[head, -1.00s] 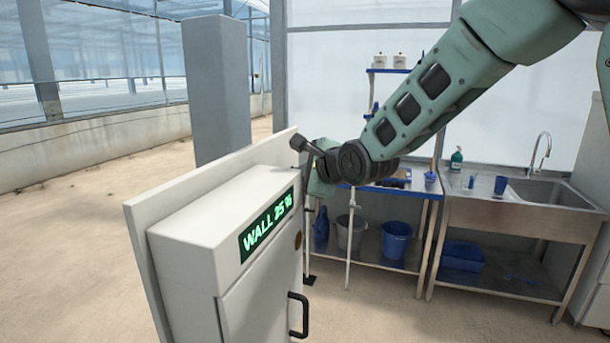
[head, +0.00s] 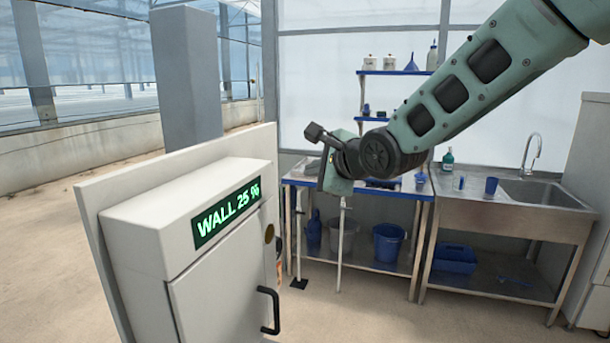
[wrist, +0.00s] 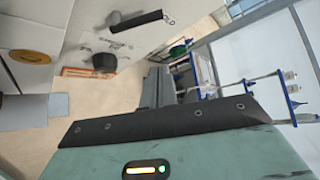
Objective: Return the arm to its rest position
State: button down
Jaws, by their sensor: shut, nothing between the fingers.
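My arm reaches from the upper right of the head view down to my gripper (head: 339,182), which hangs beyond the right side of the white cabinet, in front of the steel table in the picture. The gripper is shut and empty; its fingertips are hard to make out. The arm is bent, with the green forearm sloping down to the left. In the wrist view my green and dark gripper housing fills the bottom.
The white cabinet (head: 135,240) with a green "WALL 25 %" display (head: 227,212) and black door handle (head: 269,310) stands at left. A steel table (head: 427,215) holding buckets and a sink (head: 540,193) stand behind. Open floor lies at left.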

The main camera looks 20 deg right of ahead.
jog(key=shift+v, duration=1.6)
jog(key=s+a+f+n+g+h+b, duration=0.1)
jog(key=s+a+f+n+g, duration=0.35)
jog(key=s+f+n, duration=0.5)
jog(key=s+a+f+n+g+h+b, duration=0.1)
jog(key=s+a+f+n+g, duration=0.2)
jog(key=s+f+n+g, duration=0.55)
jog(key=s+d+f+n+h+b, duration=0.1)
jog(key=s+f+n, duration=0.1)
jog(key=s+n, duration=0.7)
jog(key=s, duration=0.5)
jog(key=shift+s+n, duration=0.2)
jog(key=shift+n, duration=0.2)
jog(key=shift+f, duration=0.1)
